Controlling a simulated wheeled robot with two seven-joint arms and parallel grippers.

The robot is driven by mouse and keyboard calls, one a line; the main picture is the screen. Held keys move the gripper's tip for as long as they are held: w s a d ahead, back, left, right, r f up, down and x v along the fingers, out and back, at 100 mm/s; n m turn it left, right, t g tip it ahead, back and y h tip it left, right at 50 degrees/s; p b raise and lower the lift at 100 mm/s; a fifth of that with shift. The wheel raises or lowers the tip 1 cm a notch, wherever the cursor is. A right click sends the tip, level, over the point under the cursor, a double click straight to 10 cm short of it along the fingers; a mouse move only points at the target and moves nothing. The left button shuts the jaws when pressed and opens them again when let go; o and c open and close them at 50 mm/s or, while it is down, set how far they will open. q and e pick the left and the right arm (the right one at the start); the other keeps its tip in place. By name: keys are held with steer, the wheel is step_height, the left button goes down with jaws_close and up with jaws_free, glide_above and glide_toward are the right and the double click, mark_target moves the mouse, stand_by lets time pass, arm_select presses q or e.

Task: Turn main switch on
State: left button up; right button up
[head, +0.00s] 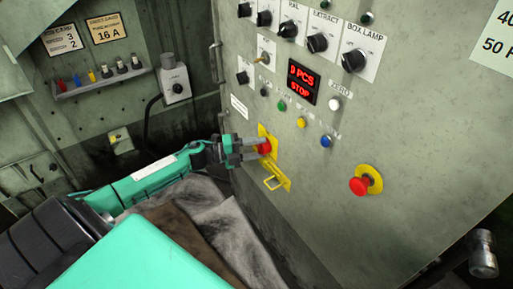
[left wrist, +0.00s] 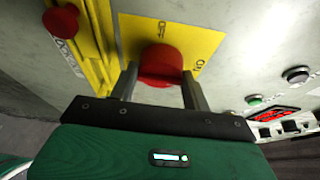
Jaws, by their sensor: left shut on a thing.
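The main switch is a red knob (head: 264,147) on a yellow plate (head: 273,157) on the grey machine panel. In the left wrist view the red knob (left wrist: 161,65) sits between my two fingers, with the yellow plate (left wrist: 190,40) behind it carrying black markings that are hard to read. My left gripper (head: 257,149) reaches in from the left and is shut on the knob; it also shows in the left wrist view (left wrist: 158,88). The knob's exact angle is hard to tell. My right gripper is not in view.
A display (head: 302,82) reads "0 PCS STOP". Black rotary knobs (head: 317,43) line the panel top, with small coloured buttons below. A red emergency button (head: 360,186) sits at the right. A yellow hasp (head: 273,183) hangs below the switch. A grey box (head: 174,80) stands left.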

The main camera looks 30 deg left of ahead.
arm_select(q)
steer(key=o, duration=1)
steer(key=shift+p+v, duration=0.35)
steer(key=shift+v, duration=6.55)
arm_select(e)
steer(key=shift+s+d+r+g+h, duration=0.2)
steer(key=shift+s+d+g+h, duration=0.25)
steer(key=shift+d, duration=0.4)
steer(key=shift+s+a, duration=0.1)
